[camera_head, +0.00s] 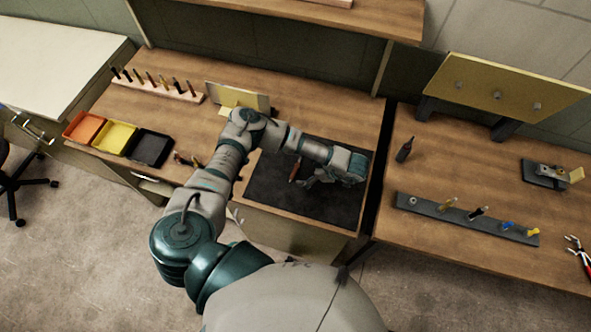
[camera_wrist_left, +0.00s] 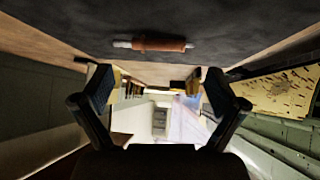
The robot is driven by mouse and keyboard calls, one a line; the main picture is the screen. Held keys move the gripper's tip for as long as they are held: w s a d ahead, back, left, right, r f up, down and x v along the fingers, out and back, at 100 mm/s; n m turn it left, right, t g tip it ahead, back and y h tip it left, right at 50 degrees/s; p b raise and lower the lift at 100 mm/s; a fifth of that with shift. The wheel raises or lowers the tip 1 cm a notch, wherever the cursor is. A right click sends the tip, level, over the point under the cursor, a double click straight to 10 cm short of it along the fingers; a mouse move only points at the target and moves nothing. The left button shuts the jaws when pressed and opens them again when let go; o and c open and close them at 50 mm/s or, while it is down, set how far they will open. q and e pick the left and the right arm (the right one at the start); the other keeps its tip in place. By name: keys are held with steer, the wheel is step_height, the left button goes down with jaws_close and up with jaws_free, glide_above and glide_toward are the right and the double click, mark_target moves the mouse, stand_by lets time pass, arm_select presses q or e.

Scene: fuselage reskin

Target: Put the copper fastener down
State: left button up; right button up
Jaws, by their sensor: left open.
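The copper fastener (camera_wrist_left: 158,45) lies on the dark mat in the left wrist view, a short copper-brown cylinder with a pale end on its left. In the head view the fastener (camera_head: 295,169) is a small reddish-brown piece on the black mat (camera_head: 330,203), beside my left gripper. My left gripper (camera_head: 308,178) is over the mat. In the left wrist view its two fingers (camera_wrist_left: 158,88) are spread apart with nothing between them, and the fastener appears apart from them. My right gripper is not seen.
Orange, yellow and black trays (camera_head: 118,137) stand at the bench's left. A wooden rack (camera_head: 160,85) of several tools is behind them. On the right bench are a grey strip (camera_head: 465,219) with several fasteners, a dark bottle-like item (camera_head: 404,150) and a yellow panel (camera_head: 505,90).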

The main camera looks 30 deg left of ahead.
mark_target(294, 169)
arm_select(q)
steer(key=x, duration=0.5)
steer(key=shift+w+a, duration=0.2)
steer(key=shift+a, duration=0.05)
steer(key=shift+d, duration=0.2)
steer(key=c, duration=1)
